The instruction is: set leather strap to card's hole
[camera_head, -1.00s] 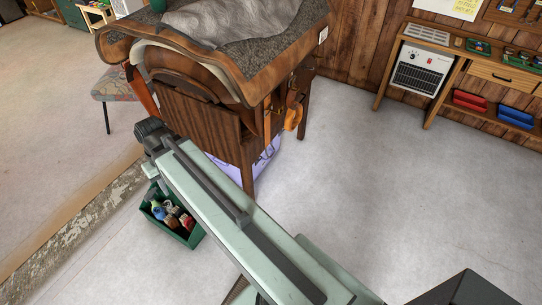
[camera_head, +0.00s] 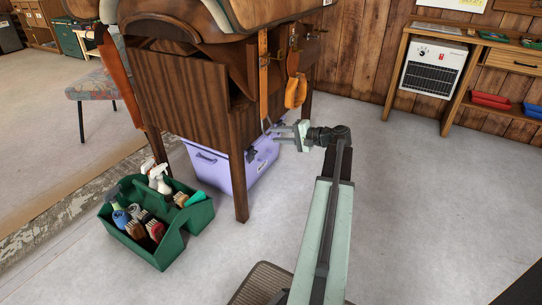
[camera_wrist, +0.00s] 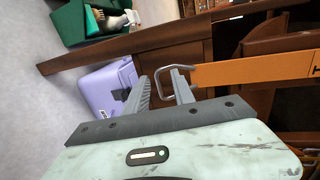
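A tan leather strap (camera_head: 264,75) hangs from the saddle rack, with a metal loop at its lower end. In the wrist view the strap (camera_wrist: 255,70) runs in from the right, and its metal loop (camera_wrist: 160,82) lies at my fingertips. My gripper (camera_head: 276,136) is open, its two fingers pointing left near the strap's lower end. In the wrist view my gripper (camera_wrist: 161,82) has a clear gap between its fingers. The loop appears partly across that gap, and I cannot tell whether it touches a finger. I cannot make out a card with a hole.
The wooden saddle rack (camera_head: 180,95) stands close by, with a lilac box (camera_head: 225,175) under it. A green tote (camera_head: 165,245) of brushes and bottles sits on the floor at left. A heater (camera_head: 432,68) and bench stand at the back right. The floor at right is clear.

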